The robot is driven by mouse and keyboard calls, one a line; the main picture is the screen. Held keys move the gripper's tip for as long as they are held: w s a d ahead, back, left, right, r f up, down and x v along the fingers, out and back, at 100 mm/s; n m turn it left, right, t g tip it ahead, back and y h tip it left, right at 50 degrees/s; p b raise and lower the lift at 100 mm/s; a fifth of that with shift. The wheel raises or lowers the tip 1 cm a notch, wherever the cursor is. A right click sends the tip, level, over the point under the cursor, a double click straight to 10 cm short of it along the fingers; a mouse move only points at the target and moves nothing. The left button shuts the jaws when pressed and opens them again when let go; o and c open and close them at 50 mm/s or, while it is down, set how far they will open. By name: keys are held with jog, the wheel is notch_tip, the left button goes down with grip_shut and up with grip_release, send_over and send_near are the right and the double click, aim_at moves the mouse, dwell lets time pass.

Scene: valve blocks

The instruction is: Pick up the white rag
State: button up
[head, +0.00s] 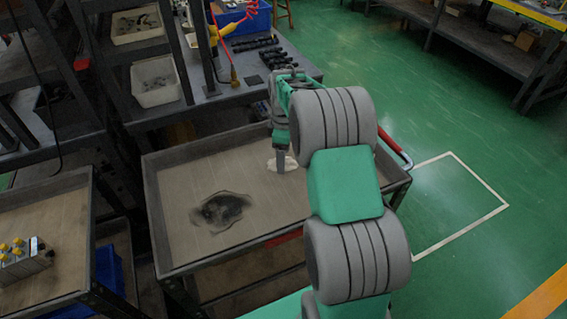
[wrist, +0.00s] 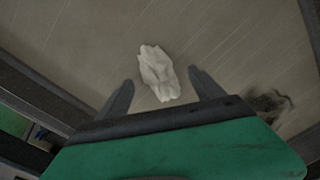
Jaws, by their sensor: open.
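The white rag (wrist: 157,72) lies crumpled on the tray of the cart, and in the wrist view it sits between and just beyond my two fingertips. In the head view the rag (head: 271,163) is partly hidden behind my gripper (head: 281,168). My gripper (wrist: 159,78) is open and empty, with a dark finger on each side of the rag's near end. I cannot tell how far above the tray the fingertips are.
The cart tray (head: 170,180) has raised dark edges and a dark stain (head: 221,211) left of the rag. A red handle (head: 394,146) is at its right end. A workbench with black parts (head: 262,55) stands behind. A valve block (head: 24,262) sits on the left cart.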

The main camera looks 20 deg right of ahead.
jog(key=shift+f, duration=0.7)
jog(key=shift+c, duration=0.3)
jog(key=c, duration=1.4)
